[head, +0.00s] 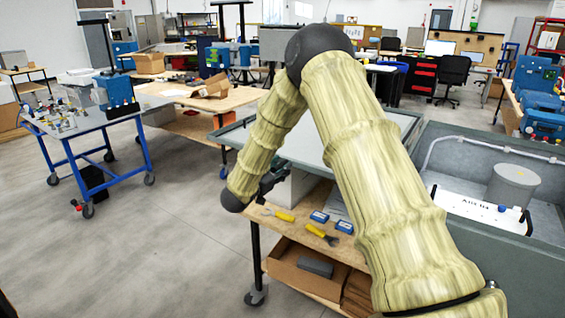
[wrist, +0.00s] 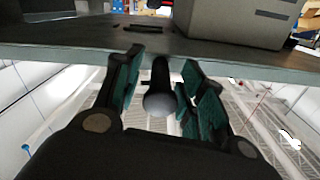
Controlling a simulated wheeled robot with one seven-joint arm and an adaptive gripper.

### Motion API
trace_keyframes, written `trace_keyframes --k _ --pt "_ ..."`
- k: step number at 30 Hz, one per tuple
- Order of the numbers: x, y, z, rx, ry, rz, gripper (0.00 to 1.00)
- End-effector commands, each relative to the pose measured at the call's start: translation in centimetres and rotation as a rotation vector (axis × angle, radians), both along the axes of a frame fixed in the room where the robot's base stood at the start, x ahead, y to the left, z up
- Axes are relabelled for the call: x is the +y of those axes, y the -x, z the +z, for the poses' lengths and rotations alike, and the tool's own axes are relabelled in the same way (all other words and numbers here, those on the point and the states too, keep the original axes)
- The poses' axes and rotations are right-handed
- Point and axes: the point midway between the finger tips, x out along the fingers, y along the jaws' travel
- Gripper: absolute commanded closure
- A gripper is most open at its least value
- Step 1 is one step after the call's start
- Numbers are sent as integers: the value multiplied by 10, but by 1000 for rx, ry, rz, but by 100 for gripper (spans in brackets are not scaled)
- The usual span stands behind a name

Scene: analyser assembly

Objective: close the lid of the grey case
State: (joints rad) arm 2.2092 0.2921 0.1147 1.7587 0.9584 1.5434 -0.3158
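The grey case lies open on the bench at the right of the head view. Its base (head: 468,132) holds a white panel (head: 476,212) and a grey cylinder (head: 512,184). What appears to be its lid (head: 305,143) is folded out flat to the left, partly hidden behind my arm. My gripper (head: 271,182) is low beside the lid's near left side. In the wrist view my gripper (wrist: 160,92) has its fingers apart, with a dark rod ending in a round knob (wrist: 159,103) between them.
Below the lid, the wooden bench holds yellow-handled tools (head: 320,234), small blue boxes (head: 344,226) and a grey block (head: 293,188). A blue-framed cart (head: 66,142) and another wooden table (head: 207,124) stand to the left. The floor (head: 165,235) at the left front is clear.

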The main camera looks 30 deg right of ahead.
Motion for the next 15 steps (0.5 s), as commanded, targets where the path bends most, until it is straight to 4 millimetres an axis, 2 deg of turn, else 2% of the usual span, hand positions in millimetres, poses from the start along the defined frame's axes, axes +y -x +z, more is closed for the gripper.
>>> trace_keyframes --k 6,15 --pt "-16 -6 0 1 0 0 60" --pt "-19 -8 0 1 1 1 60"
